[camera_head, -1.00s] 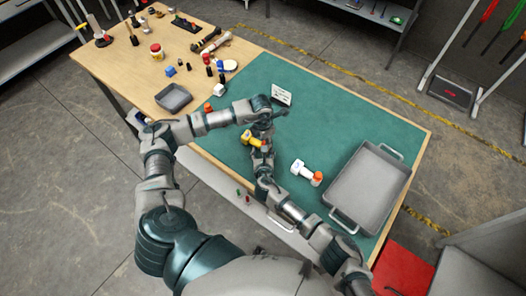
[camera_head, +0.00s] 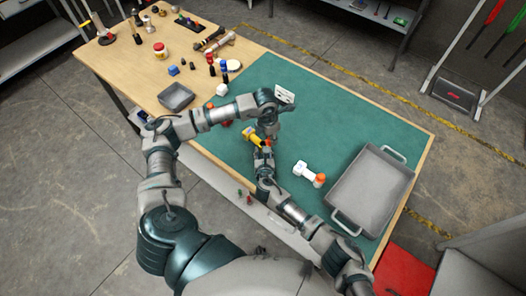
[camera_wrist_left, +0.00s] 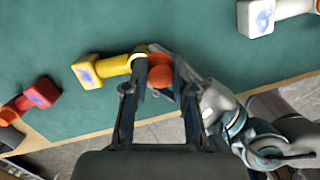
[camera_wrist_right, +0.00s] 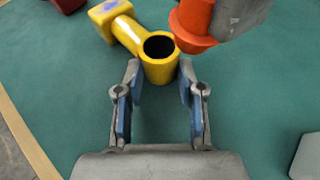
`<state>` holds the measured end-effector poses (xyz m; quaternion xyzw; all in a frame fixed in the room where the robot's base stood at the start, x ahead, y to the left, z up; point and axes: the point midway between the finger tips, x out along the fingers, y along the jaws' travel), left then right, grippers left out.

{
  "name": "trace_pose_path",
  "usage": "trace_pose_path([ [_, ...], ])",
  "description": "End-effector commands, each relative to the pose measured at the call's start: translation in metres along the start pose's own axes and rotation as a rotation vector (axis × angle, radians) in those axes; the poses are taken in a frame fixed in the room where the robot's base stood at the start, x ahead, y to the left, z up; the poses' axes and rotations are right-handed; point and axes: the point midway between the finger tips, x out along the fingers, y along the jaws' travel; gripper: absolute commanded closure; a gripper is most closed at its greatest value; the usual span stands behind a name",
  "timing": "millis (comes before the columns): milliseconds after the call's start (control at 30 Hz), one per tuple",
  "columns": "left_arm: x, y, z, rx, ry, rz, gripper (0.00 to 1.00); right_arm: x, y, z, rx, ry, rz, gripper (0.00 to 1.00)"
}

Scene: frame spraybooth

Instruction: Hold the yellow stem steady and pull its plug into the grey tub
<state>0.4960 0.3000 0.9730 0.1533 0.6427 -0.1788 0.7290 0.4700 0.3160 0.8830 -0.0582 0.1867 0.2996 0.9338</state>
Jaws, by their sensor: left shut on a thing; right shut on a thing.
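The yellow stem (camera_head: 252,136) lies on the green mat; its blocky end also shows in the left wrist view (camera_wrist_left: 88,72). My right gripper (camera_wrist_right: 160,85) is shut on the stem's round socket end (camera_wrist_right: 158,66), one finger on each side. The socket's dark hole is open and faces up. My left gripper (camera_wrist_left: 160,78) is shut on the orange plug (camera_wrist_left: 160,76). In the right wrist view the plug (camera_wrist_right: 194,28) is out of the hole, above and to the right of it. The grey tub (camera_head: 348,170) stands at the mat's right end.
A white stem with an orange plug (camera_head: 307,172) lies between my right arm and the tub. A red stem (camera_wrist_left: 42,92) is near the table edge. A white sign (camera_head: 285,95) stands behind my left gripper. A small grey tray (camera_head: 176,98) sits on bare wood.

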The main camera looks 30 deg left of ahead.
Motion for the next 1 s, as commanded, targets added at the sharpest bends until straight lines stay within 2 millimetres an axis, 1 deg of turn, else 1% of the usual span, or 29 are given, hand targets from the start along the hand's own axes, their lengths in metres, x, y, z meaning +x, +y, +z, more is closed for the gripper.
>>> trace_pose_path([
  [133, -0.006, 0.000, 0.001, -0.001, 0.002, 0.002, 1.00, 0.001, -0.004, -0.001, -0.001, 0.002, -0.006, 1.00],
  [467, -0.021, 0.000, 0.003, -0.003, 0.003, 0.004, 1.00, 0.001, -0.006, -0.002, -0.001, 0.003, -0.011, 1.00],
  [733, -0.022, 0.001, 0.002, -0.004, 0.005, 0.004, 1.00, 0.002, -0.006, -0.002, -0.002, 0.003, -0.012, 1.00],
  [767, -0.022, 0.001, 0.002, -0.004, 0.005, 0.004, 1.00, 0.002, -0.006, -0.002, -0.002, 0.003, -0.012, 0.60],
  [800, -0.022, 0.001, 0.002, -0.004, 0.005, 0.004, 1.00, 0.002, -0.006, -0.002, -0.002, 0.003, -0.012, 0.50],
  [867, -0.022, 0.001, 0.002, -0.004, 0.005, 0.004, 1.00, 0.002, -0.006, -0.002, -0.002, 0.003, -0.012, 0.35],
  [900, -0.022, 0.001, 0.002, -0.004, 0.005, 0.004, 1.00, 0.001, -0.006, -0.002, -0.002, 0.003, -0.011, 0.33],
  [1000, -0.022, 0.001, 0.002, -0.004, 0.005, 0.004, 1.00, 0.001, -0.005, -0.002, -0.002, 0.003, -0.010, 0.33],
])
